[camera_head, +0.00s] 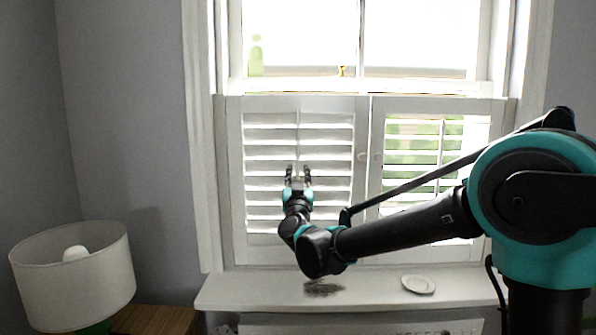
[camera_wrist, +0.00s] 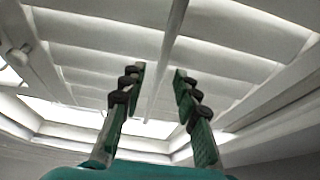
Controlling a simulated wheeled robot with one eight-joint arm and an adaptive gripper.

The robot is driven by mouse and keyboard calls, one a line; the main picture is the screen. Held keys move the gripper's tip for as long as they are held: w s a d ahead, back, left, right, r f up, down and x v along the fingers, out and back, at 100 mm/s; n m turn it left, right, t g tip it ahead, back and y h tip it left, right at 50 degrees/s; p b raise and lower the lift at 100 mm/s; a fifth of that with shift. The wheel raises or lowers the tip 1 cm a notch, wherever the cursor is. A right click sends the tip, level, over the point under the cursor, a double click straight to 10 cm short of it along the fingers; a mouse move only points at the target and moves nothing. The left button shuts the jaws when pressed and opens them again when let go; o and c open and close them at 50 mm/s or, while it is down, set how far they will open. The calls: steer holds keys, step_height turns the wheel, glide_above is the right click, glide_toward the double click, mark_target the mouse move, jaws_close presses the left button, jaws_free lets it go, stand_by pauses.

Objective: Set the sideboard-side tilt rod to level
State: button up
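The left shutter panel's white tilt rod (camera_head: 298,119) runs upright down the middle of its slats (camera_head: 330,152). These slats look tilted nearly shut. My gripper (camera_head: 298,174) is in front of this panel, fingers pointing up, open and empty. In the wrist view the rod (camera_wrist: 172,42) passes between the two spread fingers (camera_wrist: 157,73); I cannot tell whether it is within their reach in depth. The gripper and wrist hide the rod's lower part in the head view. The right panel's tilt rod (camera_head: 441,140) stands among slats that let the outside show through.
A white lamp (camera_head: 72,285) stands by a wooden-topped piece of furniture (camera_head: 155,320) at lower left. The white sill (camera_head: 370,290) below the shutters holds a small plate (camera_head: 418,285) and a dark bristly patch (camera_head: 322,288). A round knob (camera_wrist: 18,55) is on the shutter frame.

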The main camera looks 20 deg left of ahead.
steer(key=shift+x, duration=1.05)
jaws_close()
